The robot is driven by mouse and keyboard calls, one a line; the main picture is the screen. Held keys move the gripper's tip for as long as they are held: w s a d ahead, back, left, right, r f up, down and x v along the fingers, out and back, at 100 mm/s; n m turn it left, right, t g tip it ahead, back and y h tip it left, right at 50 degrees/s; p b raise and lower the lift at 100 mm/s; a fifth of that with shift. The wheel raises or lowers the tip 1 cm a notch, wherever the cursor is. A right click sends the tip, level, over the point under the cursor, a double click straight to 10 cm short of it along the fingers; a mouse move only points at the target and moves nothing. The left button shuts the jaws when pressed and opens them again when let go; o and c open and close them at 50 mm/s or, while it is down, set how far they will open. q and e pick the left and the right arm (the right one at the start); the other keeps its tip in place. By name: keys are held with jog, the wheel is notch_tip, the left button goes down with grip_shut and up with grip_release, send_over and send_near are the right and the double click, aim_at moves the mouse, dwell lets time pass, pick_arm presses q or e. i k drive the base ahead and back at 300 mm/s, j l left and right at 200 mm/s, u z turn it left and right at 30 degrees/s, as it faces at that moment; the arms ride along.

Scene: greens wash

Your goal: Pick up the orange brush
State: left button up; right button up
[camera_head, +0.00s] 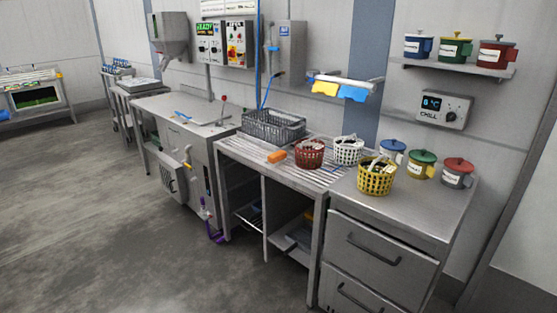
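The orange brush (277,156) is a small orange block-like thing lying on the slatted top of the steel bench (250,157). It lies left of the dark red basket (309,154) and in front of the grey wire basket (273,127), apart from the red one. Its bristles are too small to make out. Neither of my grippers shows in the head view.
A white basket (348,150) and a yellow basket (376,177) stand to the right. A steel sink unit (184,119) adjoins on the left. The floor (110,220) in front is open.

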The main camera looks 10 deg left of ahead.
aim_at(277, 158)
jog(key=i+j, duration=0.1)
jog(key=i, duration=0.35)
jog(key=i+j+z, duration=0.1)
jog(key=i, duration=0.3)
